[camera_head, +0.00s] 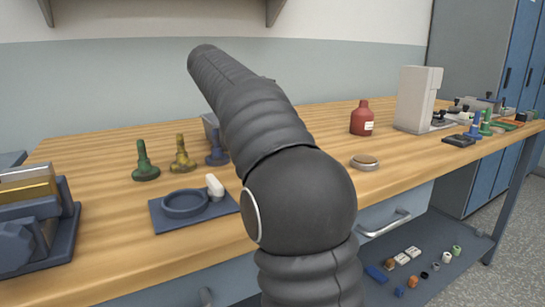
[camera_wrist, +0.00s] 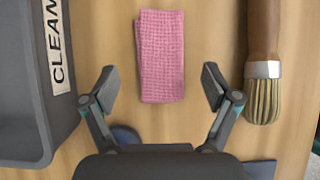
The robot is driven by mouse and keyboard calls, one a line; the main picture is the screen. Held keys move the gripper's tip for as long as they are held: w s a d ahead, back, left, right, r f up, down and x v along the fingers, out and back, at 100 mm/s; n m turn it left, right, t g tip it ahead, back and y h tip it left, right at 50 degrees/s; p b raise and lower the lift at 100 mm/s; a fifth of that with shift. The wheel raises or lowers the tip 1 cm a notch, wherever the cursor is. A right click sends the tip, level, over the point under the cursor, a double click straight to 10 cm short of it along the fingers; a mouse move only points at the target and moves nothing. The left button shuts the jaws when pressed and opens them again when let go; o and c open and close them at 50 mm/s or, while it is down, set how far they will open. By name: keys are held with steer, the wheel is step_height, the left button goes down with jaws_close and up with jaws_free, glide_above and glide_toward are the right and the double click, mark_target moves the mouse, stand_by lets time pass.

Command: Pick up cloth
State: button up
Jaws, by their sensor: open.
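A pink folded cloth (camera_wrist: 161,57) lies flat on the wooden bench in the wrist view, near the top middle. It is a tall rectangle with a waffle weave. My gripper (camera_wrist: 158,85) is open, with one finger to the left of the cloth's lower end and the other to its right. There is bare wood between each finger and the cloth, and nothing is between the fingertips except the view of the cloth below. In the head view the cloth and my gripper are hidden behind my arm.
In the wrist view, a grey bin labelled CLEAN (camera_wrist: 25,95) stands left and a wooden-handled brush (camera_wrist: 263,70) lies right. In the head view, a blue tray (camera_head: 185,207), green (camera_head: 145,163) and yellow (camera_head: 182,155) spindles stand left; a red bottle (camera_head: 361,119) and round tin (camera_head: 364,162) stand right.

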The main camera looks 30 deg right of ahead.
steer(key=shift+x, duration=1.2)
steer(key=c, duration=1.1)
steer(key=shift+r, duration=0.55)
steer(key=r, duration=0.1)
steer(key=d+r, duration=0.1)
steer(key=r, duration=0.1)
steer(key=shift+r, duration=0.3)
steer(key=d+r, duration=0.2)
steer(key=d, duration=0.1)
steer(key=s+d+r, duration=0.1)
steer(key=d+r, duration=0.1)
steer(key=d, duration=0.2)
steer(key=s+d+r, duration=0.1)
steer(key=d+r, duration=0.1)
steer(key=d, duration=0.1)
steer(key=shift+s+d+r, duration=0.15)
steer(key=shift+s+d, duration=0.05)
steer(key=shift+s, duration=0.05)
steer(key=o, duration=0.4)
steer(key=c, duration=0.4)
